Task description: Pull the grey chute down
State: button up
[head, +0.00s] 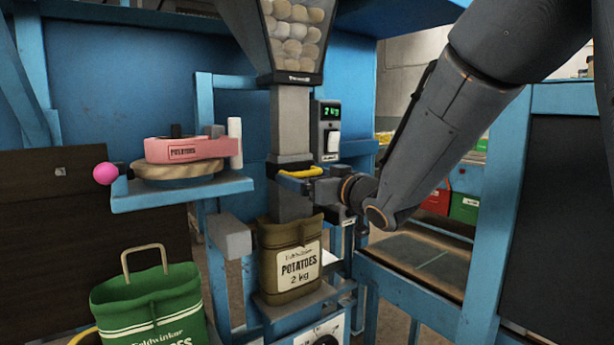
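The grey chute (291,120) hangs upright below a clear-fronted hopper (297,35) of potatoes. A yellow handle (300,172) sticks out from the dark collar on its lower part. The chute's lower end reaches the mouth of an olive potato sack (270,270) marked 2 kg, and the sack's front rim hides the tip. My gripper (312,186) comes in from the right and is at the right end of the yellow handle. Its fingers are small and dark against the chute, so I cannot tell whether they close on the handle.
A green bag (150,305) stands at lower left. Blue frame posts (497,215) stand at right.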

jog(key=shift+s+r, duration=0.1)
jog(key=b+v, duration=0.1)
jog(key=v, duration=0.6)
jog(key=shift+s+d, duration=0.2)
jog(key=shift+s, duration=0.05)
jog(key=s+d+f+m+g+h, duration=0.2)
jog(key=d+f+h, duration=0.3)
jog(key=f, duration=0.4)
jog(key=s+d+f+m+g+h, duration=0.2)
jog(key=d+f+m+g+h, duration=0.15)
jog(key=d+f, duration=0.45)
jog(key=s+f+g, duration=0.4)
jog(key=s+f, duration=0.2)
jog(key=s, duration=0.5)
jog(key=s+d+f+m+g+h, duration=0.1)
jog(key=s+f+g, duration=0.4)
jog(key=s, duration=0.6)
notch_tip(320, 180, down, 2)
jog(key=shift+s+f, duration=0.15)
jog(key=shift+s, duration=0.2)
jog(key=shift+g+h, duration=0.25)
